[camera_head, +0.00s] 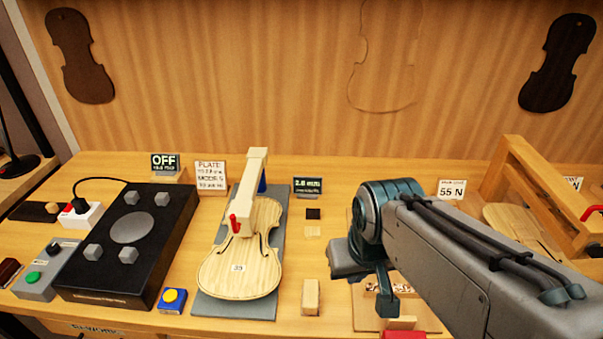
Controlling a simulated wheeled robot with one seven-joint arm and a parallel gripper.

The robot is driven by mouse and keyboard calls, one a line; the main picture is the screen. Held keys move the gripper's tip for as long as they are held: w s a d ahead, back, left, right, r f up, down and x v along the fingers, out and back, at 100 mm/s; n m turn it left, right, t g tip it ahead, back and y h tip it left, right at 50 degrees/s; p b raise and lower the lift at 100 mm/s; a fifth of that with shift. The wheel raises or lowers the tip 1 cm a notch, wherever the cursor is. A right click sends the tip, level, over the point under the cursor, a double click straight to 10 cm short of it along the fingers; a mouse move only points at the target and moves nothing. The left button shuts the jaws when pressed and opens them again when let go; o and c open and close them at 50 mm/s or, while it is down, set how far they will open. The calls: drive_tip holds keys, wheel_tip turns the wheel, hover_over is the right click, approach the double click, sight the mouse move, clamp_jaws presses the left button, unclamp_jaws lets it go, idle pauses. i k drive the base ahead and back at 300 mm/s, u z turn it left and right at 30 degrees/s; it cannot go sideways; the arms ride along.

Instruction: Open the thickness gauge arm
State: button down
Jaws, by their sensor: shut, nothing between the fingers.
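The thickness gauge arm (250,190) is a cream wooden bar with a wider block at its near end. It reaches from the back towards me over the upper part of a pale violin plate (238,272). A small red piece (235,223) shows at its near end. The arm looks lowered over the plate; I cannot tell whether it touches. The plate lies on a grey mat (210,305). A small dark display (307,187) reads about 2.8 mm. My gripper (381,305) is shut and empty, pointing down right of the plate, apart from the gauge arm; my wrist partly hides it.
A black box (128,245) with grey pads stands left, beside a grey control box (44,272) with a green button. A blue box with a yellow button (172,300) and a wooden block (311,297) flank the mat. A wooden frame (540,190) stands right.

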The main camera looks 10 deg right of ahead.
sight(240, 217)
drive_tip(key=u, duration=1)
drive_tip(key=k, duration=0.4)
drive_tip(key=z, duration=0.2)
